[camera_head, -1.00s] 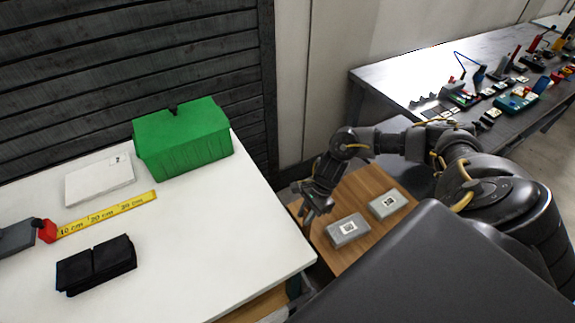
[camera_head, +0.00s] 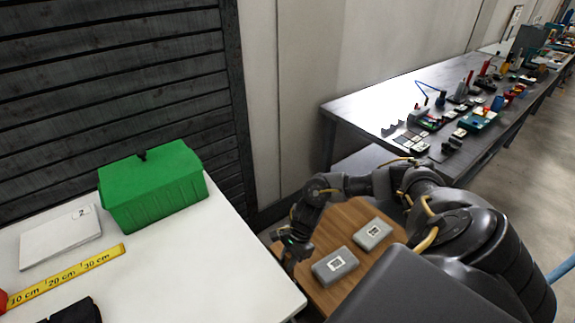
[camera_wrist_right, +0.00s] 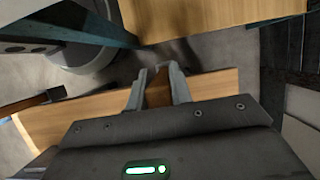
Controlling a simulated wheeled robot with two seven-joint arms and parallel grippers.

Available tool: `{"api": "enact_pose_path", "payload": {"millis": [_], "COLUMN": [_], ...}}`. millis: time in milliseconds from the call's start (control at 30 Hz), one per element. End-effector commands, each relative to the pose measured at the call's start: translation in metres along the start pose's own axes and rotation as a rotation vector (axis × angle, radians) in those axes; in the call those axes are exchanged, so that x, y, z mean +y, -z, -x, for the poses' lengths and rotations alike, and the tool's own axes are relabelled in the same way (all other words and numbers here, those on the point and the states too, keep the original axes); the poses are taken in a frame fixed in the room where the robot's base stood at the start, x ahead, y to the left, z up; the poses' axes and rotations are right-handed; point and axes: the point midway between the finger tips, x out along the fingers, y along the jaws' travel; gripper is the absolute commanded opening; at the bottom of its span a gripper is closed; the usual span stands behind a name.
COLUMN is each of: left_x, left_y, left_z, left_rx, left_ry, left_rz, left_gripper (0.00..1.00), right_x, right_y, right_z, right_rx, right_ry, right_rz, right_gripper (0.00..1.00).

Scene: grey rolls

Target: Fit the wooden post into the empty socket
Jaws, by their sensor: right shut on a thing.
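My right gripper (camera_head: 290,258) hangs at the left edge of a wooden surface (camera_head: 345,222), beside two grey blocks. In the right wrist view its two grey fingers (camera_wrist_right: 158,75) are shut on a brown wooden piece, which looks like the post (camera_wrist_right: 158,92). Only a short part of the post shows between the fingers; the rest is hidden. I cannot make out an empty socket in either view. My left gripper is not in view.
The two grey blocks, one nearer (camera_head: 335,263) and one farther (camera_head: 373,233), bear white labels. A white table (camera_head: 210,265) to the left carries a green box (camera_head: 152,188), a white box (camera_head: 60,236) and a yellow ruler strip (camera_head: 65,275). A cluttered bench (camera_head: 370,105) stands behind.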

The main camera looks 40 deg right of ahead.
Motion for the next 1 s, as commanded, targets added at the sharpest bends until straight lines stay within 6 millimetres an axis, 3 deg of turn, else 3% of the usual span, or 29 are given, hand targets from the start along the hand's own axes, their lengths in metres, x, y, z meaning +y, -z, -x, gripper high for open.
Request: {"api": "enact_pose_path", "payload": {"millis": [33,167,633,667,800,1000], "left_x": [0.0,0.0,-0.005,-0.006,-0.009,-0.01], "left_y": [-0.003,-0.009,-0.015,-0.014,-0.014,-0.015], "left_z": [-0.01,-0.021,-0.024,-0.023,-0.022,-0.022], "left_rx": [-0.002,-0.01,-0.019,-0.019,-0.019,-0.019], "left_ry": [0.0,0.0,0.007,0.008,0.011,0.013], "left_rz": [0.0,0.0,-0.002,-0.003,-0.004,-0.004], "left_gripper": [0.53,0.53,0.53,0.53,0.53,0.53], "right_x": [0.001,0.001,0.001,0.001,0.001,0.001], "right_y": [0.005,0.013,0.015,0.015,0.015,0.015], "right_z": [-0.014,-0.032,-0.036,-0.035,-0.035,-0.035], "right_rx": [0.0,-0.001,0.0,0.0,0.0,0.0], "right_ry": [-0.002,-0.001,0.0,0.0,0.0,0.0], "right_rz": [-0.001,-0.001,0.0,-0.001,-0.001,-0.001], "right_gripper": [0.0,0.0,0.0,0.24,0.42,0.43]}}
